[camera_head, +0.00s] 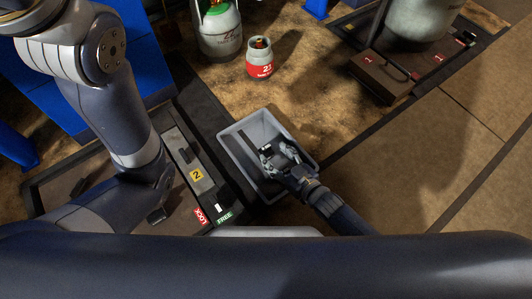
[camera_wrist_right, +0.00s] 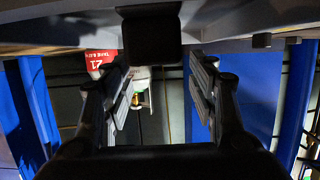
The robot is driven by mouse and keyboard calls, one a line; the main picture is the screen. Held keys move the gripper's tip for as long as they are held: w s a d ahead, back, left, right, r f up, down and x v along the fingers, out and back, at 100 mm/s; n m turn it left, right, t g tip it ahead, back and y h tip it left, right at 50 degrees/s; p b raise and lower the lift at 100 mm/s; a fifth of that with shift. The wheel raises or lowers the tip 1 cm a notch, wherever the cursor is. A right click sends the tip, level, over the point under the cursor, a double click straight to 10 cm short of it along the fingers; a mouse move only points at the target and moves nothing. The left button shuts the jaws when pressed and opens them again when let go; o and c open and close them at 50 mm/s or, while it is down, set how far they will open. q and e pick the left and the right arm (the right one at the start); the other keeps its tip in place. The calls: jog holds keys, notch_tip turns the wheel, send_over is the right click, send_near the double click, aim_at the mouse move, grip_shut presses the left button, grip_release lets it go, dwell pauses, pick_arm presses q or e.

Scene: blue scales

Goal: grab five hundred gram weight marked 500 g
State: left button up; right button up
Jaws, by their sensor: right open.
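I cannot make out a weight marked 500 g in either view. My right gripper (camera_head: 281,156) is over the inside of a grey bin (camera_head: 234,134), with its fingers apart. In the right wrist view the gripper (camera_wrist_right: 160,98) is open, and I see no object held between its fingers. The gripper and wrist hide part of the bin's floor and its near right side. My left arm comes in from the left and bends above the scale on the left; its gripper does not show.
A scale with a yellow 2 tag (camera_head: 197,175) lies left of the bin. Behind stand a small red-labelled cylinder (camera_head: 261,60) and a larger green-topped cylinder (camera_head: 219,35). A brown box marked 1 (camera_head: 383,77) sits at right. The floor at lower right is clear.

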aim_at(268, 149)
jog(key=b+x, duration=0.3)
jog(key=shift+w+f, duration=0.15)
jog(key=shift+w, duration=0.1)
jog(key=shift+w+a, duration=0.45)
jog(key=shift+w, duration=0.05)
jog(key=c, duration=1.3)
grip_shut()
